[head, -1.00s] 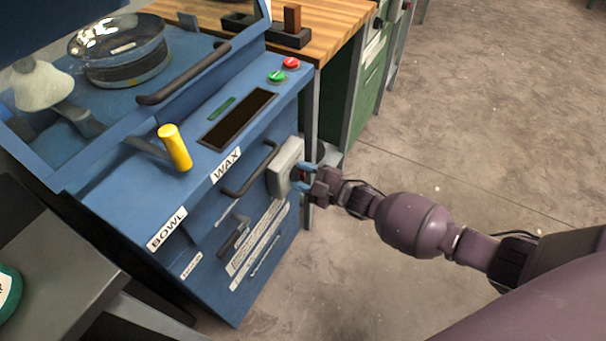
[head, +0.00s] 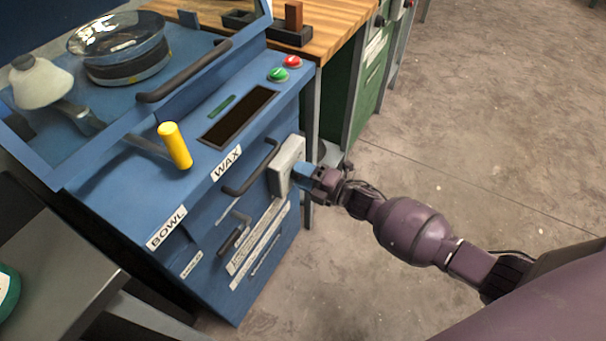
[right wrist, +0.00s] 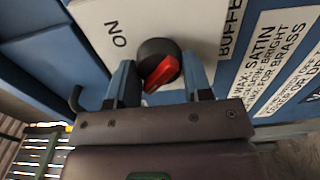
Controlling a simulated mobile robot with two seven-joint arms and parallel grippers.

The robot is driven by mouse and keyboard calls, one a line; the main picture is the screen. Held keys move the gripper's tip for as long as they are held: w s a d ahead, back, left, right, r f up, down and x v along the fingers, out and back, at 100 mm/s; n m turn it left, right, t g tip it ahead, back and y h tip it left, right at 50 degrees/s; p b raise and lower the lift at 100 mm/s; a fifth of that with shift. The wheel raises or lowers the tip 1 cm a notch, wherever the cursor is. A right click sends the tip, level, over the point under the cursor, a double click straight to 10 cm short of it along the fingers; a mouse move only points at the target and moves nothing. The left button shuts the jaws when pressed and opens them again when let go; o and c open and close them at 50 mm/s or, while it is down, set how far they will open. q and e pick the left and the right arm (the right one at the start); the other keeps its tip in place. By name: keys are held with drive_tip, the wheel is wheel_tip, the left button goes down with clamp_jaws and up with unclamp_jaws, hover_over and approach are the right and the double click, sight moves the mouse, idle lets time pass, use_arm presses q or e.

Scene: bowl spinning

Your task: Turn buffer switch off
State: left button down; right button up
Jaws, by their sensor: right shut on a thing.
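The buffer switch is a red knob (right wrist: 162,72) on a round black base, set on a pale grey box (right wrist: 165,22). The box (head: 287,160) is on the front of the blue machine. In the right wrist view the letters by the knob read "NO", and part of a "BUFFE..." label shows at its right. My right gripper (right wrist: 160,82) has its blue fingers on either side of the knob, shut on it. In the head view the right gripper (head: 302,174) is at the box and hides the knob. My left gripper is not in view.
The blue machine (head: 120,205) has a yellow-handled lever (head: 175,146), green (head: 278,75) and red (head: 292,62) buttons, and a drawer handle (head: 250,172) left of the box. A wooden-topped bench (head: 330,30) stands behind. The floor at the right is clear.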

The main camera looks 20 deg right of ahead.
idle(0.4)
drive_tip(key=o, duration=0.9)
use_arm(q)
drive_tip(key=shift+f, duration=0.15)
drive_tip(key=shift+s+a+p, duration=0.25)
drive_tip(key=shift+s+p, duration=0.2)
drive_tip(key=shift+p, duration=0.3)
use_arm(e)
drive_tip(key=v, duration=1)
drive_tip(key=shift+s+d, duration=0.3)
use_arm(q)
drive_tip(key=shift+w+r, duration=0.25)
